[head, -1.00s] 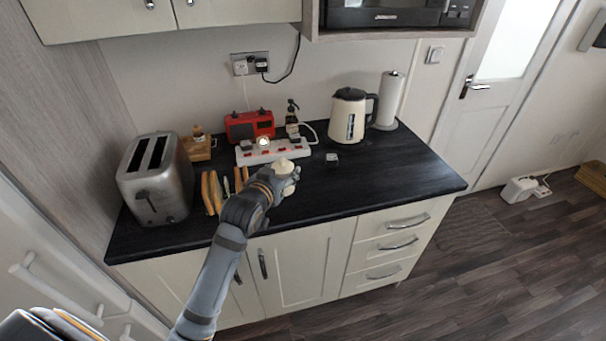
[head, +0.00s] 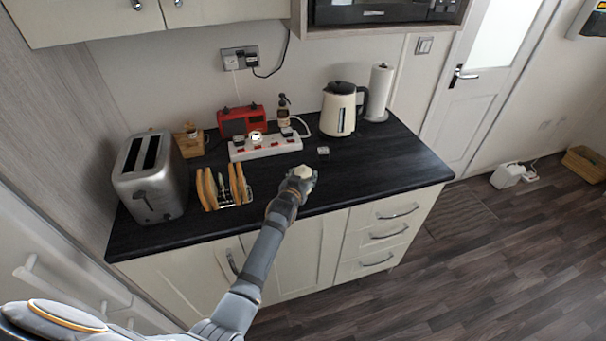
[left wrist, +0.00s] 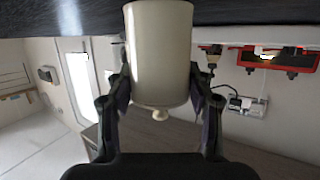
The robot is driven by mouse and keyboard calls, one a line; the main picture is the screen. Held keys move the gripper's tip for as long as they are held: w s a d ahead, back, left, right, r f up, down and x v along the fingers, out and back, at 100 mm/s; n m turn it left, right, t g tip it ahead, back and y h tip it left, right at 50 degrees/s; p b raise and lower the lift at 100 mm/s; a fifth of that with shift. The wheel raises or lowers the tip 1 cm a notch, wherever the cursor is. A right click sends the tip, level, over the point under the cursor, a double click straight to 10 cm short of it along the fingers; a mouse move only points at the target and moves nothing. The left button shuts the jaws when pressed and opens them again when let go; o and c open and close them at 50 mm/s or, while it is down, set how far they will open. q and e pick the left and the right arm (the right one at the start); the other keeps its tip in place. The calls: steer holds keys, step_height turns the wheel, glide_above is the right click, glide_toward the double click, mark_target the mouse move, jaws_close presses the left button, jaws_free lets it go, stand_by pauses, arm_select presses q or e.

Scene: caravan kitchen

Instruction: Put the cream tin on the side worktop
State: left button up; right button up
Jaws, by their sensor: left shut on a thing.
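The cream tin (left wrist: 160,60) is held between the two fingers of my left gripper (left wrist: 160,100). In the left wrist view, which is upside down, it is a smooth cylinder with a small lid knob, standing upright. In the head view its top (head: 303,172) shows just beyond my left gripper (head: 298,182), which covers most of it. The gripper is at the front part of the dark worktop (head: 385,168). My right gripper is not in view.
A toast rack (head: 224,187) and a steel toaster (head: 152,177) stand left of the gripper. Behind are a white socket strip (head: 265,146), a red radio (head: 244,121), a kettle (head: 338,110) and a paper roll (head: 379,92). A small cube (head: 323,151) lies behind. The worktop's right part is clear.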

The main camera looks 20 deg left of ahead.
arm_select(q)
steer(key=shift+f, duration=0.25)
steer(key=o, duration=1.2)
steer(key=shift+r, duration=0.25)
steer(key=b+v, duration=0.1)
steer(key=v, duration=1.1)
steer(key=shift+a+f, duration=0.1)
